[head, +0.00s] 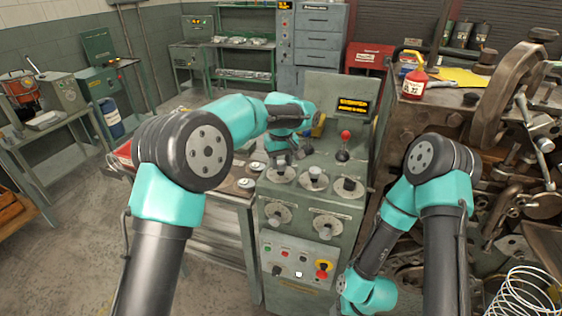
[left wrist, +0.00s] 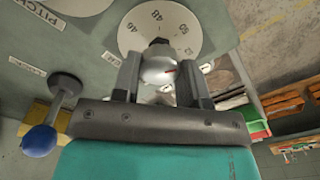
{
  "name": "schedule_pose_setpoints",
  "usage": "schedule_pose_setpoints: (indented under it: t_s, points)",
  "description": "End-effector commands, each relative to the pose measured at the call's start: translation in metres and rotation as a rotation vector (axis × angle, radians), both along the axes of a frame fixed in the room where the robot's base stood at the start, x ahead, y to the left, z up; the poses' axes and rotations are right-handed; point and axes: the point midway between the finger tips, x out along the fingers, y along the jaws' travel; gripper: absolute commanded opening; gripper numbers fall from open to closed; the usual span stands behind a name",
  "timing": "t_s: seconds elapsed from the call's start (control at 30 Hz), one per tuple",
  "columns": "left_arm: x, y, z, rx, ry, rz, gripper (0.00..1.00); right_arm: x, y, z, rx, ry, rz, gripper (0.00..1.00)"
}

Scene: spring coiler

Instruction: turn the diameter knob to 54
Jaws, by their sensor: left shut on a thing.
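My left gripper (head: 281,161) reaches down to the leftmost of the three top dials (head: 281,176) on the green coiler's sloped panel. What the red mark points to cannot be told. My right arm bends down at the right; its gripper is out of sight.
A pitch dial (left wrist: 78,4) lies beside the held one. A blue-ended lever (left wrist: 40,139) is near the gripper. A red-ball lever (head: 345,136) and an orange-lettered display (head: 354,107) stand behind. Buttons and a red stop knob (head: 322,272) are on the front below.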

Motion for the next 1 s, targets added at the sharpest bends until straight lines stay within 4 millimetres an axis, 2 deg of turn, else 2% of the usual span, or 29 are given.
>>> schedule_pose_setpoints:
  t_s: [1.0]
  points:
    - [0.0001,0.0000,0.0005,0.000,-0.001,-0.963,0.16,0.0000,0.0000,0.0000,0.000,0.000,0.000,0.59]
